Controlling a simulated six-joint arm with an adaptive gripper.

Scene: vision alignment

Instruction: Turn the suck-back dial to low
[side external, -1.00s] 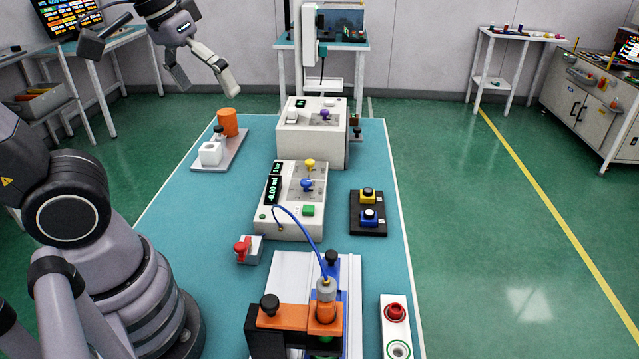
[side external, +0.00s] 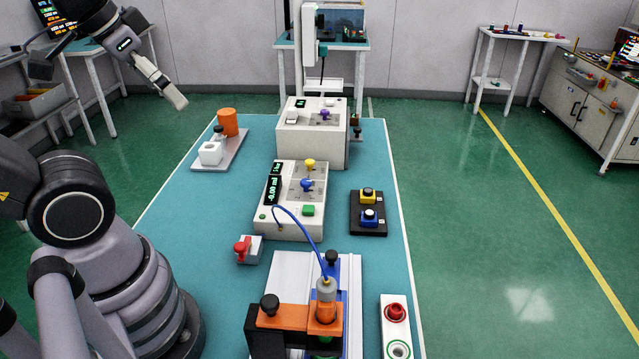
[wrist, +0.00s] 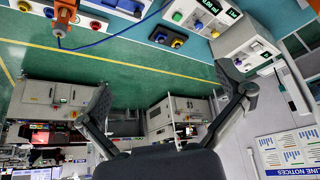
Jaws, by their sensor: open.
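A white controller box (side external: 264,222) with a green-lit display stands mid-table. Its top carries a yellow dial (side external: 309,164) and a blue dial (side external: 306,185); their labels are too small to read, so I cannot tell which is suck-back. In the wrist view the blue dial (wrist: 198,25) and yellow dial (wrist: 214,34) show near the top edge. My gripper (side external: 110,85) is raised at the upper left, beyond the table's far left corner and well apart from the controller. In the wrist view my gripper (wrist: 164,85) is open, its fingers spread with nothing between them.
A white box with a purple knob (side external: 324,114) stands behind the controller. A black block with yellow and blue buttons (side external: 368,228) sits right, a red-handled block (side external: 243,248) front left. A blue tube (side external: 309,232) arches to an orange fixture (side external: 283,318). An orange cylinder (side external: 228,122) stands back left.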

